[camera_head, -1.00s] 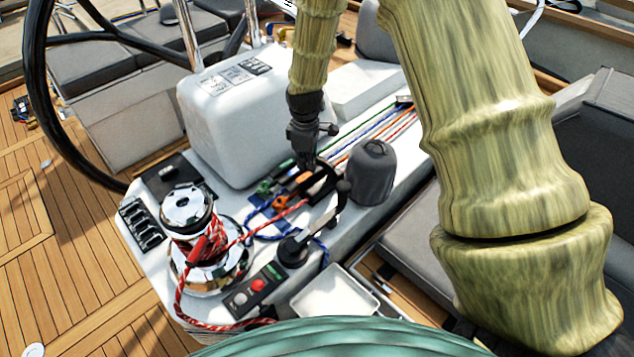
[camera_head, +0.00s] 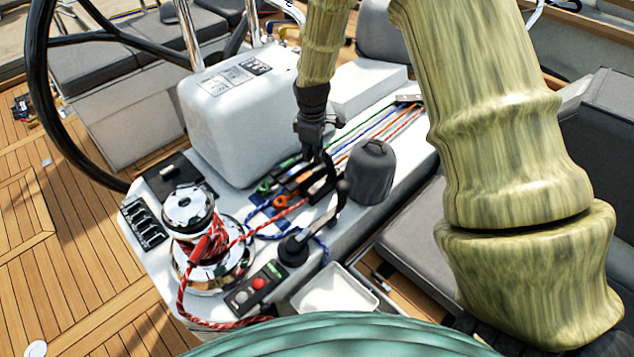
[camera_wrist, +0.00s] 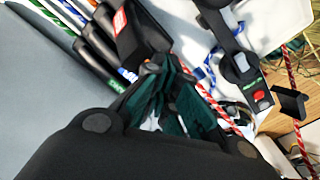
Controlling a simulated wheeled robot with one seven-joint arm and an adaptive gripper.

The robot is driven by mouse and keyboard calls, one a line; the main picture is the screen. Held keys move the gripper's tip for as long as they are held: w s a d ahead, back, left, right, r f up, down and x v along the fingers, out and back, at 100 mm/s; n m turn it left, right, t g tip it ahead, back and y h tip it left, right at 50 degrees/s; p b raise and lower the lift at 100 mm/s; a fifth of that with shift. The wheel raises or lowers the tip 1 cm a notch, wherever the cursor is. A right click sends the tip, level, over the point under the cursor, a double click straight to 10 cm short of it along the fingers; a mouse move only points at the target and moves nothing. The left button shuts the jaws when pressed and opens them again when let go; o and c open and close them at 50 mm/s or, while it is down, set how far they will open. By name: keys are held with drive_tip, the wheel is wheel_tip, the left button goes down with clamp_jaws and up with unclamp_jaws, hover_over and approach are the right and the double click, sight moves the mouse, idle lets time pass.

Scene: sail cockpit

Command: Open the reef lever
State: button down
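The reef lever is probably the black lever with a red label (camera_wrist: 121,22) in the wrist view. It stands at a different tilt from the levers beside it, seemingly raised. In the head view it is dark and partly hidden by my gripper (camera_head: 322,162), at the row of rope clutches. In the wrist view my gripper (camera_wrist: 172,88) has teal finger pads with a narrow gap between them and nothing clearly held. Its fingertips are close to the black lever's lower end; I cannot tell whether they touch.
Neighbouring clutch levers (camera_wrist: 97,48) lie close on the left in the wrist view. A grey capped winch (camera_head: 371,172) stands right of my gripper. A chrome winch with red rope (camera_head: 190,212), a black handle (camera_head: 294,250) and a button panel (camera_head: 251,290) are nearer. A white box (camera_head: 240,110) stands behind.

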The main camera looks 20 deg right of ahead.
drive_tip(key=s+a+r+p, duration=0.1)
drive_tip(key=a+r+p, duration=0.2)
drive_tip(key=r+p, duration=0.2)
drive_tip(key=shift+s+a+r, duration=0.2)
drive_tip(key=shift+a+r, duration=0.15)
drive_tip(key=shift+r, duration=0.15)
idle(1.1)
idle(0.3)
